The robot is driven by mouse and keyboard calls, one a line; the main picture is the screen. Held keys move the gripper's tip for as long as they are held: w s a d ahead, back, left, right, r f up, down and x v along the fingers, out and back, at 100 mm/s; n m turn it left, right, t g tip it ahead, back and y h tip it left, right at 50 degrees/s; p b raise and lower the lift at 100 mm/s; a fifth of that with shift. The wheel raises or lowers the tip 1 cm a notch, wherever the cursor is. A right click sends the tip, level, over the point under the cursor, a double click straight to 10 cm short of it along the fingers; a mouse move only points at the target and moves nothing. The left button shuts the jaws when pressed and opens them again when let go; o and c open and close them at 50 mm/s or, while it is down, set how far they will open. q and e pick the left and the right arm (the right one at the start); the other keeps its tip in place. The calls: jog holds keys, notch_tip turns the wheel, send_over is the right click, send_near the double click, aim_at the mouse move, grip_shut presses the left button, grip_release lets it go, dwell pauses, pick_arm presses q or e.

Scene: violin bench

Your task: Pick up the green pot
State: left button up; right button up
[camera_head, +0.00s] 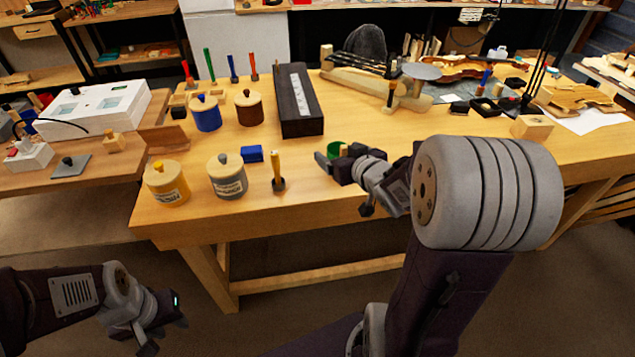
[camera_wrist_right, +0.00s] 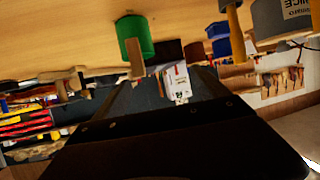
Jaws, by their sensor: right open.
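The green pot (camera_head: 334,149) stands on the wooden bench, partly hidden behind my right gripper in the head view. The right wrist view shows it as a green cylinder (camera_wrist_right: 134,36) near the top, in a tilted, inverted-looking picture. A tan upright piece (camera_wrist_right: 135,58) overlaps its edge there. My right gripper (camera_head: 327,159) is open, low over the bench beside the pot's near side; whether it touches the pot I cannot tell. My left gripper (camera_head: 168,322) hangs in front of the bench at the lower left, away from the pot; its jaw opening is unclear.
A long dark box (camera_head: 298,110) lies behind. Bench space to the right is partly covered by my right arm.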

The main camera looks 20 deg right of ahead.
pick_arm(q)
notch_tip(320, 180, down, 5)
jog(key=b, duration=0.3)
pick_arm(e)
jog(key=shift+m+h, duration=0.4)
jog(key=shift+h, duration=0.2)
jog(key=d+f, duration=0.2)
jog(key=f, duration=0.1)
jog(key=s+d+f, duration=0.1)
jog(key=f, duration=0.1)
jog(key=shift+d, duration=0.3)
jog(key=shift+r, duration=0.15)
jog(key=w+p, duration=0.1)
jog(key=p, duration=0.5)
jog(key=shift+w+d+p, duration=0.1)
jog(key=shift+w+p, duration=0.3)
jog(key=shift+w+f+b, duration=0.5)
jog(key=shift+f+b, duration=0.1)
jog(key=shift+f, duration=0.15)
jog(key=b+x, duration=0.1)
jog(key=x, duration=0.5)
jog(key=shift+w+r, duration=0.1)
pick_arm(q)
notch_tip(320, 180, up, 5)
jog(key=shift+f, duration=0.1)
